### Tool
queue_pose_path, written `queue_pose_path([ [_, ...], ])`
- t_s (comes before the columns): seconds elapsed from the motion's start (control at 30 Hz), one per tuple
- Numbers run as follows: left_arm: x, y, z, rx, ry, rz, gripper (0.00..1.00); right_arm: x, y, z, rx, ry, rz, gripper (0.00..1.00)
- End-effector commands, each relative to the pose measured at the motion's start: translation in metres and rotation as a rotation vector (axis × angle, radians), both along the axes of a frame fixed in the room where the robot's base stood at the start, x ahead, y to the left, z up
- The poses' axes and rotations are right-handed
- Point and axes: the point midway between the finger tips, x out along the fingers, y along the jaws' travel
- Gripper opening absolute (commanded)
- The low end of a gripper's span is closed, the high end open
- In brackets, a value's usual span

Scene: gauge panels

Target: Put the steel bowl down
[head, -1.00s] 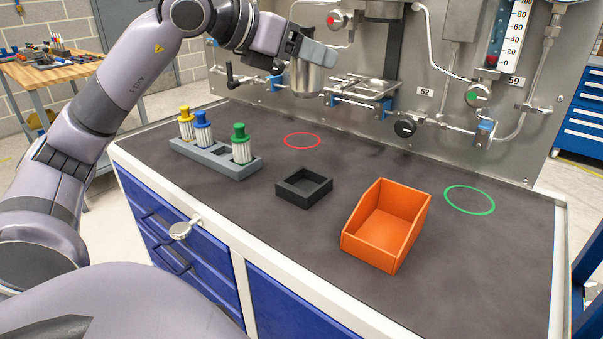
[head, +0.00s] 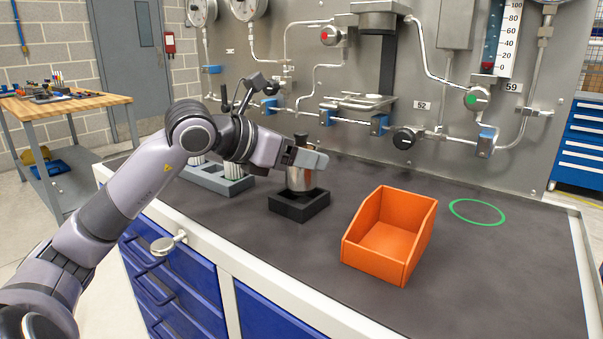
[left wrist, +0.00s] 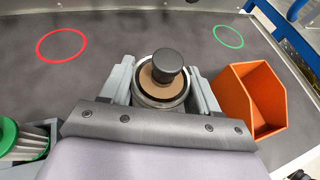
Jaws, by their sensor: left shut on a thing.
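The steel bowl (head: 301,181) looks like a narrow, upright steel vessel with a black knob on top. My left gripper (head: 301,158) is shut around it. In the left wrist view the bowl (left wrist: 149,101) sits between the two grey fingers of my gripper (left wrist: 162,88), with a brown top under the black knob. In the head view its lower end is at the black square holder (head: 282,207), over or inside its opening. I cannot tell whether it touches the holder's floor. My right gripper is not in view.
An orange bin (head: 375,258) stands right of the holder. A grey rack (head: 207,180) with capped cartridges stands left, partly behind my arm. A green ring (head: 478,213) and a red ring (left wrist: 62,45) mark the dark bench top. The gauge panel (head: 415,75) rises behind.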

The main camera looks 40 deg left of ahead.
Motion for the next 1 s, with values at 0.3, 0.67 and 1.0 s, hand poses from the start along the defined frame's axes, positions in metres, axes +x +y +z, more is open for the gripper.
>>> queue_pose_path([
  [0.3,0.000,0.000,-0.024,0.000,-0.003,0.000,0.22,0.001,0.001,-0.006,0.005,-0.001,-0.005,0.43],
  [0.67,0.000,0.000,-0.028,-0.001,0.001,-0.001,0.74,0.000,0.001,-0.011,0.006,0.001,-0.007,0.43],
  [1.0,0.000,0.000,-0.028,-0.001,0.001,-0.001,0.87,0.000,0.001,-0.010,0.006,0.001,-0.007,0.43],
])
